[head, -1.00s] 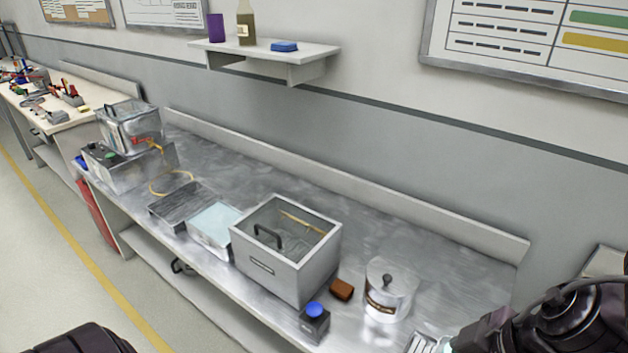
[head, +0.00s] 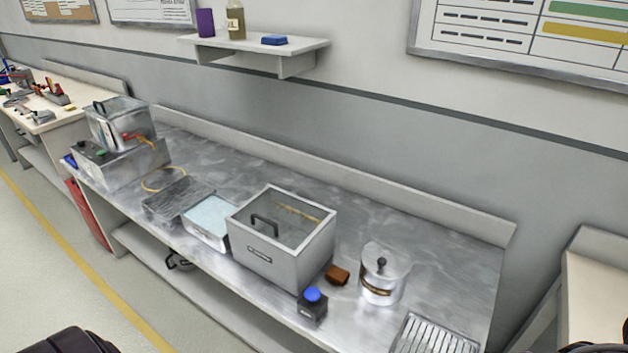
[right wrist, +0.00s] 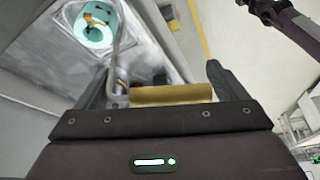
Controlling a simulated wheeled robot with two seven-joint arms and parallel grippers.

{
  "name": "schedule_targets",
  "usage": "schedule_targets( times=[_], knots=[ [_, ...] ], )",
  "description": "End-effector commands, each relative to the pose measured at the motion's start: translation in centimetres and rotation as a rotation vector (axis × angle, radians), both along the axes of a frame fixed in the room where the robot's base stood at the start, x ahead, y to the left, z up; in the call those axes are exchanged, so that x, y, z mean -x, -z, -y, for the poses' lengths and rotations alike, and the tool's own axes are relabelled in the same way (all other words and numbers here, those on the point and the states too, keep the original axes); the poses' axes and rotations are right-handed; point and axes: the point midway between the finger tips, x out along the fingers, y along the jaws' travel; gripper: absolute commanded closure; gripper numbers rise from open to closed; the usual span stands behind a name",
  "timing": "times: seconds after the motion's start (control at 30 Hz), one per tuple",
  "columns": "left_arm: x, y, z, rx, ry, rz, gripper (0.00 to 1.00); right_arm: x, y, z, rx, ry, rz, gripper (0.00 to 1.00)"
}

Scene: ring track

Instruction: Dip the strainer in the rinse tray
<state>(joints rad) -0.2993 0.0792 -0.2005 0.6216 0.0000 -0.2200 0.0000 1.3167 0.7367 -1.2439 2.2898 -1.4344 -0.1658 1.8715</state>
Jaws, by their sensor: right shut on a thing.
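The strainer (right wrist: 170,95) is held by its tan, rod-like handle between the fingers of my right gripper (right wrist: 165,90) in the right wrist view. A bent metal rod runs up from the handle toward a basket at upper left with teal, ring-like contents. The rinse tray (head: 207,222), a shallow metal tray with pale blue liquid, sits on the bench in the head view. The strainer and right gripper are outside the head view. A dark arm at the upper right of the right wrist view seems to end in my left gripper (right wrist: 256,10); its jaws are too small to read.
A dark tray (head: 180,198) stands left of the rinse tray, and a grey box with a clear top (head: 270,262) right of it. The bench's back strip is clear.

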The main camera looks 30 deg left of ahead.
Motion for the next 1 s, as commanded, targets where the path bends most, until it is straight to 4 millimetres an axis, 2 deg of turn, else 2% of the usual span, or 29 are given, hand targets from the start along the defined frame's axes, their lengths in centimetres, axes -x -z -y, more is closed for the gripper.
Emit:
schedule_targets(
  times=[0.43, 0.7, 1.0],
  knots=[
    [0.1, 0.0, 0.0, -0.001, 0.000, -0.003, 0.64, 0.5, 9.3, 8.4, 0.005, 0.658, -0.005, 0.53],
    [0.2, 0.0, -0.1, -0.001, -0.001, -0.003, 0.64, 0.4, 12.8, 11.7, 0.003, 0.921, -0.001, 0.53],
    [0.2, 0.0, -0.1, -0.001, -0.001, -0.003, 0.64, 0.4, 15.3, 14.0, 0.001, 1.108, 0.002, 0.53]
  ],
)
